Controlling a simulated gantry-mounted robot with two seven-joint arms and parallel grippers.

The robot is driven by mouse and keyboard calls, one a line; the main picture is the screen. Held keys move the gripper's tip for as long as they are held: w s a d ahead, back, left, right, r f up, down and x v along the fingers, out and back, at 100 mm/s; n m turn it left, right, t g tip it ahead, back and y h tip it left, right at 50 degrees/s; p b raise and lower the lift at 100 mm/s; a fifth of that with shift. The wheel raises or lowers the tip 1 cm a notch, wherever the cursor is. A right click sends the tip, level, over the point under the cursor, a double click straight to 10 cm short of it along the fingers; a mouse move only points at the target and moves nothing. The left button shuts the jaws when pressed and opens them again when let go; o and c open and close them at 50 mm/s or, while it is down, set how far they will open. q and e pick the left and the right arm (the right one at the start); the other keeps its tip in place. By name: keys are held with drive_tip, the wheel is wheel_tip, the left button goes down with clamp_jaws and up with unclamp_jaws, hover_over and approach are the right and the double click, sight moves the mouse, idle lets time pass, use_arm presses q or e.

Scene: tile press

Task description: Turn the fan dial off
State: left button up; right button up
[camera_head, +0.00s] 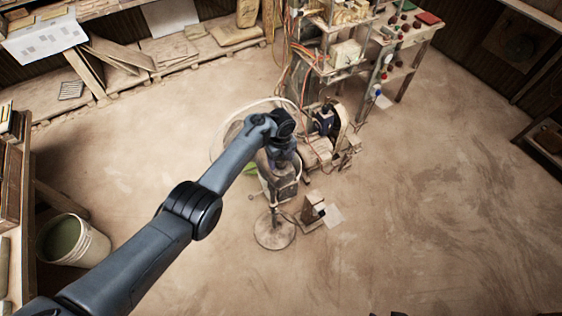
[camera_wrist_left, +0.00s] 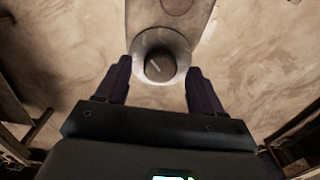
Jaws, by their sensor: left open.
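The fan stands on the floor in the head view, with its round wire cage (camera_head: 222,140) partly behind my left arm and its round base (camera_head: 274,232) below. In the left wrist view, the fan dial (camera_wrist_left: 158,68) is a dark round knob with a pale slanted line, set in a light round surround. My left gripper (camera_wrist_left: 159,64) is open, with one finger on each side of the dial. I cannot tell whether either finger touches it. In the head view, my left wrist hides part of the fan. My right gripper is not in view.
A cluttered rack with cables (camera_head: 335,55) stands behind the fan, and a small machine (camera_head: 325,150) is close at its right. A dark block (camera_head: 312,210) lies beside the base. A white bucket (camera_head: 88,246) stands at the left. The floor at right is clear.

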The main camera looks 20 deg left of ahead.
use_arm(q)
drive_tip(key=shift+f, duration=0.5)
drive_tip(key=c, duration=1.1)
